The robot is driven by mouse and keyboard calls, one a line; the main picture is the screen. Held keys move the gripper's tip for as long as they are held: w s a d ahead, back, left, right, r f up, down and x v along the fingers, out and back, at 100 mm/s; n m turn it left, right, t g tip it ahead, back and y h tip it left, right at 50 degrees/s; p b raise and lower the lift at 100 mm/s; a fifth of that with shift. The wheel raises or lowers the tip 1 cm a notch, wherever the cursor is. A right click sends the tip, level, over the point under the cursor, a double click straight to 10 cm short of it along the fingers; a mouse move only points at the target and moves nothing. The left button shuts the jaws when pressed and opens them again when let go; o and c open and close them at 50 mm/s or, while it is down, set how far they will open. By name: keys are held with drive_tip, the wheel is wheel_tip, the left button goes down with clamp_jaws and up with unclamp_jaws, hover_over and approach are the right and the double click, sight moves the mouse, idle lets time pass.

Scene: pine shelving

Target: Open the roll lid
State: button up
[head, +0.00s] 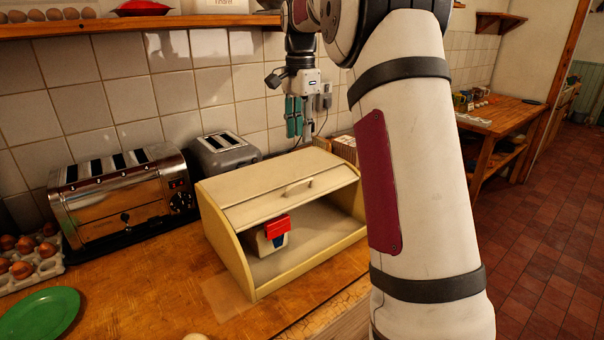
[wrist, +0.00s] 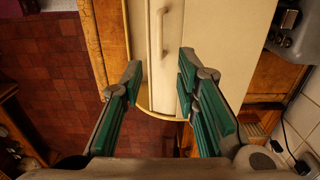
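The cream roll lid (head: 270,198) of a bread bin is raised part of the way, with the front of the bin uncovered below its edge. Its pale handle (head: 297,187) sits near that edge and also shows in the wrist view (wrist: 160,32). My gripper (head: 299,130) hangs above and behind the bin in the head view, green fingers pointing down. In the wrist view my gripper (wrist: 158,72) is open with nothing between the fingertips; the handle lies beyond them, apart from both. A small white container with a red top (head: 273,236) stands inside the bin.
A chrome toaster (head: 122,205) and a grey toaster (head: 224,155) stand left of the bin. A green plate (head: 40,313) and eggs (head: 22,262) lie at the counter's left. A shelf (head: 120,27) runs above. The wooden counter (head: 170,275) is mostly clear before the bin.

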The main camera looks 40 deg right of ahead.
drive_tip(key=p, duration=0.2)
approach(287, 190)
drive_tip(key=d+f, duration=0.1)
drive_tip(key=f, duration=0.1)
drive_tip(key=d+f, duration=0.3)
drive_tip(key=f, duration=0.2)
drive_tip(key=shift+w+d, duration=0.15)
clamp_jaws()
